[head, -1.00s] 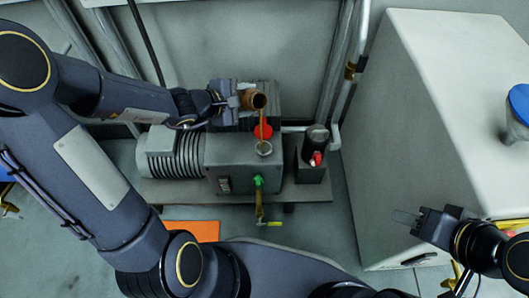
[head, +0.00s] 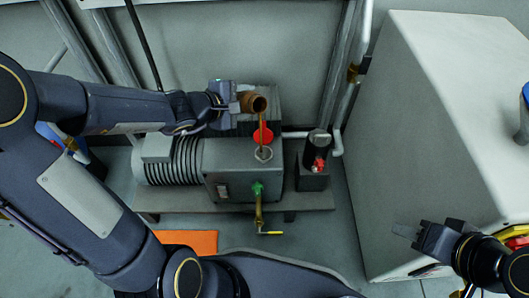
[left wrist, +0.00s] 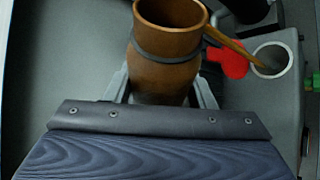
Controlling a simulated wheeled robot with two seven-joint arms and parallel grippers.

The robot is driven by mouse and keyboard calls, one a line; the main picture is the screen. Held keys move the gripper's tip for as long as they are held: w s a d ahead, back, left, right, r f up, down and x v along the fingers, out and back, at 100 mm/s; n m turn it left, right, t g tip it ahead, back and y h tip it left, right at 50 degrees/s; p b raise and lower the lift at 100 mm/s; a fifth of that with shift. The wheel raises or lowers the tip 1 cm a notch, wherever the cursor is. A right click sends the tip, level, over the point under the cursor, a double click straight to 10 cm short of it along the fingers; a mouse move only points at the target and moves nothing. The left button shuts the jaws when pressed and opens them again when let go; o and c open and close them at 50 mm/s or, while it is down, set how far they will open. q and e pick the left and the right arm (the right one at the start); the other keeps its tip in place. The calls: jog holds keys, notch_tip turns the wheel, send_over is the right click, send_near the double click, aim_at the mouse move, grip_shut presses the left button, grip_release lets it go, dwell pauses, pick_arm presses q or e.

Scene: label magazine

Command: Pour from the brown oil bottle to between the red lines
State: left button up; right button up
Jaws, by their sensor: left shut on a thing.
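My left gripper (head: 232,101) is shut on the brown oil bottle (head: 256,103) and holds it above the grey pump (head: 230,172). In the left wrist view the bottle (left wrist: 165,62) is tilted with its open mouth showing. A thin brown oil stream (head: 261,130) runs from the mouth to the round filler opening (head: 264,154) on the pump's top; it also shows in the left wrist view (left wrist: 230,42). The red lines cannot be made out. My right gripper (head: 405,231) is at the lower right, away from the pump; its finger gap cannot be made out.
A red cap (head: 262,135) is beside the filler opening. A green fitting (head: 257,188) and brass drain valve with a yellow handle (head: 270,233) are on the pump's front. A dark cylinder (head: 318,150) stands right of it. A large pale cabinet (head: 430,120) fills the right.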

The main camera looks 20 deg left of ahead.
pick_arm(q)
jog(key=shift+w+f+m+b, duration=0.1)
jog(key=shift+m+b, duration=0.2)
jog(key=shift+b, duration=1.05)
jog(key=shift+a+f+t+y+b, duration=0.1)
jog(key=shift+f+t+y+b, duration=0.25)
jog(key=shift+f+b, duration=0.5)
jog(key=shift+f+m+t, duration=0.25)
jog(key=shift+f+m, duration=0.25)
jog(key=shift+f, duration=0.3)
jog(key=shift+r+y, duration=0.2)
jog(key=shift+y, duration=0.05)
dwell(0.8)
